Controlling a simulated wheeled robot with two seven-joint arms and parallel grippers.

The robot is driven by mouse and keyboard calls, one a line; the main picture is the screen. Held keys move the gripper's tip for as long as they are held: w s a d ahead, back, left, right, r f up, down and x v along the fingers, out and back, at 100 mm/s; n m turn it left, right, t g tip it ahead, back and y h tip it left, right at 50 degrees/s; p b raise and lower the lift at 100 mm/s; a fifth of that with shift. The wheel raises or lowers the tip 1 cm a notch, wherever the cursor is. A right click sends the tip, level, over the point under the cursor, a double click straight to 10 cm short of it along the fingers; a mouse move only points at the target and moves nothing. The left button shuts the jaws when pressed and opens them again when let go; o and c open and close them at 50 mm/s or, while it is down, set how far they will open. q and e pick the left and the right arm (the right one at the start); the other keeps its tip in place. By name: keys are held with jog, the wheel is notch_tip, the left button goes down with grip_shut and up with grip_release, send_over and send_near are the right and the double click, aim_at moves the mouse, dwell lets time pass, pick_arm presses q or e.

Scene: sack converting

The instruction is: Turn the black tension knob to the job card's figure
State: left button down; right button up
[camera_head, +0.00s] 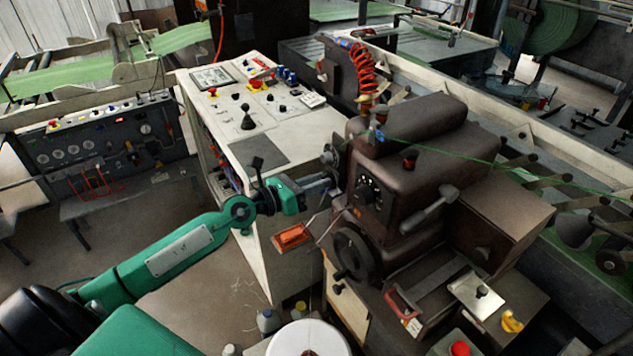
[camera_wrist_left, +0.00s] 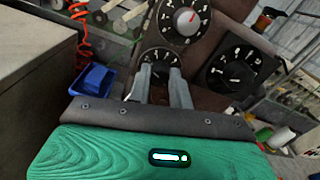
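The brown machine's front face (camera_head: 372,192) carries small dark dials. In the left wrist view these are a dial with a pale centre (camera_wrist_left: 187,18), a black dial (camera_wrist_left: 230,69) at right, and a lower black dial (camera_wrist_left: 160,56). My left gripper (camera_wrist_left: 160,76) points at the lower dial, its two grey fingers spread apart with the dial's face showing between and beyond them. In the head view the left gripper (camera_head: 326,184) is close to the machine's face. Contact with a knob cannot be made out. No job card figure is legible. My right gripper is out of view.
A pale control console (camera_head: 300,128) stands left of the machine. A handwheel (camera_head: 352,250) and a lever (camera_head: 430,209) stick out from the machine. An orange tray (camera_head: 292,237) is below my left gripper. A blue bin (camera_wrist_left: 92,78) shows at left in the wrist view.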

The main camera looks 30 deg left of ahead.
pick_arm(q)
jog(key=shift+n+p, duration=2.05)
jog(key=shift+n, duration=1.35)
jog(key=c, duration=1.3)
grip_release()
jog(key=shift+o, duration=0.2)
